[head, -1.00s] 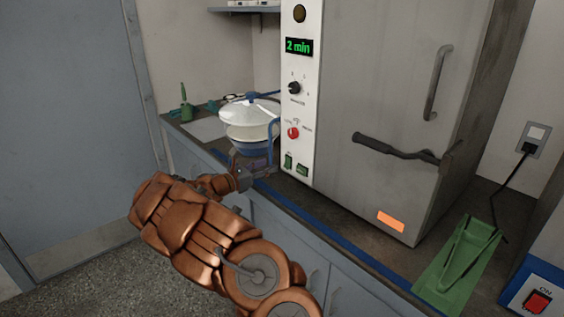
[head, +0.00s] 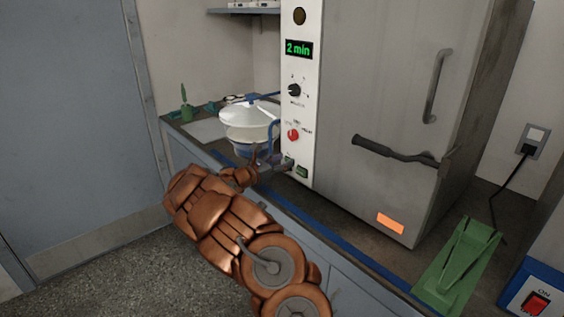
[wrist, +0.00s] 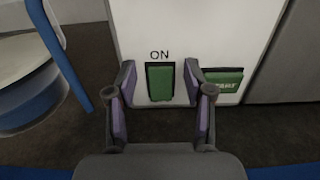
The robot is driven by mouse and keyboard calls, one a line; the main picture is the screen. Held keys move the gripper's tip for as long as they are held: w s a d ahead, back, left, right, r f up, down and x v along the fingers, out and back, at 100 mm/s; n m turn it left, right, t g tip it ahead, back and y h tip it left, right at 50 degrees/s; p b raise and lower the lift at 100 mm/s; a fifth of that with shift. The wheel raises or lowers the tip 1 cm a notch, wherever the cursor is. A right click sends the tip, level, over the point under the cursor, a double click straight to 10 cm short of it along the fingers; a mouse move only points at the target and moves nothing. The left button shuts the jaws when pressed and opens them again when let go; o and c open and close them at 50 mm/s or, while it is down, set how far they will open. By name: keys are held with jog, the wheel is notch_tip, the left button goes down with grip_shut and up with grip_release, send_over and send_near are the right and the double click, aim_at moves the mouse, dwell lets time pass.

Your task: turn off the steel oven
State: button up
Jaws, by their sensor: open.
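The steel oven (head: 385,95) stands on the counter with its door shut. Its white control panel (head: 300,105) has a lit "2 min" display (head: 299,48), a black knob (head: 294,90) and a red knob (head: 293,135). In the wrist view, a green rocker switch (wrist: 160,83) marked ON sits low on the panel, with a green START button (wrist: 224,80) to its right. My gripper (head: 279,162) is at the panel's lower left. In the wrist view my gripper (wrist: 161,88) is open and empty, its purple-padded fingers either side of the ON switch. Contact cannot be told.
A white and blue sieve shaker (head: 248,125) stands just left of the panel, its blue post near my gripper. A dark door handle (head: 395,150) juts from the oven. A green stand (head: 458,265) and a blue box with a red switch (head: 536,302) are right.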

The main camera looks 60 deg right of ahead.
grip_shut()
jog(key=shift+f+b, duration=0.3)
jog(key=shift+b, duration=0.35)
jog(key=shift+a+f+h+b, duration=0.15)
jog(key=shift+f+h+b, duration=0.1)
jog(key=shift+h+b, duration=0.65)
jog(key=shift+g+h+b, duration=0.3)
jog(key=shift+b, duration=0.65)
jog(key=shift+w+a+r+h+b, duration=0.1)
jog(key=shift+r+h+b, duration=0.05)
jog(key=shift+h+b, duration=0.25)
grip_release()
